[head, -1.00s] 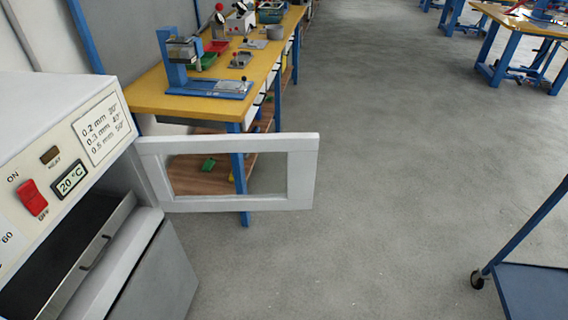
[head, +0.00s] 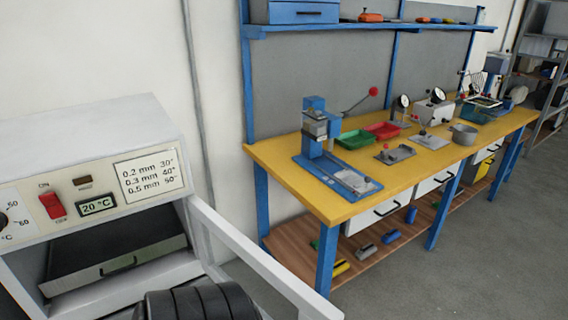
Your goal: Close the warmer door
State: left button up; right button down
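The warmer (head: 95,150) is a white box at the left of the head view, with a red switch, a 20 °C display and a dark drawer with a handle in its open front. Its white framed door (head: 255,262) stands open. It reaches from the warmer's right side toward the lower right, and its far end is cut off by the bottom edge. A black ridged part, which looks like part of my arm, covers some of the view below the drawer, in front of the door. Neither gripper's fingers show, and I see no contact with the door.
A yellow-topped workbench (head: 262,154) with blue legs stands right of the warmer, behind the door. It carries a blue press (head: 318,140), green and red trays, and other tools. Bare grey floor (head: 445,270) lies open at the lower right.

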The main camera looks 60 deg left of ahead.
aim_at(311, 305)
jog(key=i+u, duration=0.2)
jog(key=u, duration=0.3)
jog(key=i+u, duration=0.15)
jog(key=u, duration=0.35)
jog(key=i+l+u, duration=0.2)
jog(key=u, duration=0.25)
jog(key=i+l+u, duration=0.1)
jog(key=u, duration=0.4)
jog(key=i+l+u, duration=0.15)
jog(key=u, duration=0.35)
jog(key=i+l+u, duration=0.15)
jog(key=u, duration=0.35)
jog(key=i+l+u, duration=0.1)
jog(key=l+u, duration=0.2)
jog(key=u, duration=0.2)
jog(key=l+u, duration=0.3)
jog(key=u, duration=0.2)
jog(key=k+l+u, duration=0.3)
jog(key=i+l, duration=0.05)
